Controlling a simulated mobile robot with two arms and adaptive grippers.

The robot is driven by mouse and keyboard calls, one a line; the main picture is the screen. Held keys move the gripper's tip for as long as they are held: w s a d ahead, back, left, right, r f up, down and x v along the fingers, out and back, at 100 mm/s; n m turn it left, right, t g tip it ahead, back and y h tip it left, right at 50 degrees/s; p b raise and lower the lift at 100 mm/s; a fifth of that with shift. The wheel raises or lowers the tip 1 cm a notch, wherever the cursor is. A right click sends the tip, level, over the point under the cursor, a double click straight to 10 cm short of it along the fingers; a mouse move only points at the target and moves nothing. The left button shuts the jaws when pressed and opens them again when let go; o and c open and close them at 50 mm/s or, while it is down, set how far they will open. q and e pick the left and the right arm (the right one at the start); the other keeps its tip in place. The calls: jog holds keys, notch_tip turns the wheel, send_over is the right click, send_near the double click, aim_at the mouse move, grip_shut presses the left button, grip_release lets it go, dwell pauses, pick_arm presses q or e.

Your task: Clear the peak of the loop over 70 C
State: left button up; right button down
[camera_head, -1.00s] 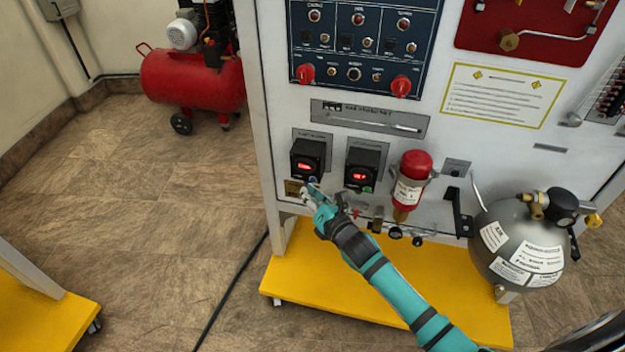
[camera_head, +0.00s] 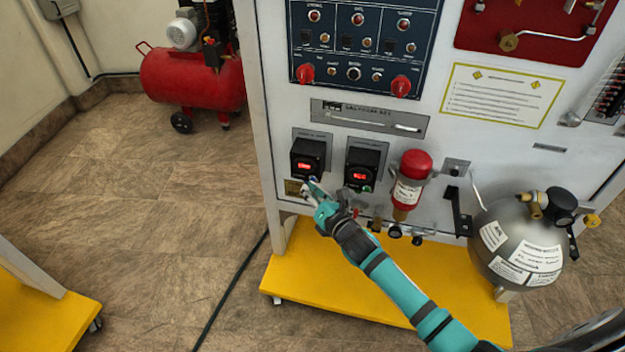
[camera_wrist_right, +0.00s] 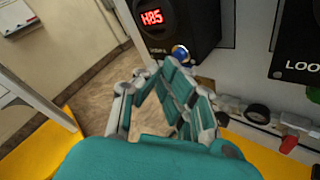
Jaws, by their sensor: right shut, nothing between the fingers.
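Two black controller boxes with red digital displays are mounted low on the white panel: the left box (camera_head: 307,159) and the right box (camera_head: 362,168). In the wrist view the left box (camera_wrist_right: 203,22) shows what looks like "H85" and has a blue button (camera_wrist_right: 180,53) at its lower corner. The right box (camera_wrist_right: 298,38) is cut off there; "LOO" shows on its label. In the head view it has a green button (camera_head: 366,188). My right gripper (camera_head: 314,186) is shut and empty, its tips just below the left box, near the blue button; contact cannot be told. My left gripper is not in view.
A red-capped cylinder (camera_head: 410,180) and a grey air tank (camera_head: 518,243) are to the right. Fittings and small valves (camera_head: 396,232) line the panel's lower edge, above the yellow base (camera_head: 330,285). A red compressor (camera_head: 190,80) stands at the back left.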

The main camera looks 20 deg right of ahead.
jog(key=shift+w+d, duration=0.2)
jog(key=shift+w, duration=0.15)
dwell(0.9)
jog(key=shift+s+a, duration=0.1)
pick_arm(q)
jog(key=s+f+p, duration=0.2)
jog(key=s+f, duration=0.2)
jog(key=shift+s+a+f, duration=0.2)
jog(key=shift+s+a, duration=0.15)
pick_arm(e)
jog(key=s+a, duration=0.3)
jog(key=s, duration=0.2)
jog(key=shift+s+a, duration=0.2)
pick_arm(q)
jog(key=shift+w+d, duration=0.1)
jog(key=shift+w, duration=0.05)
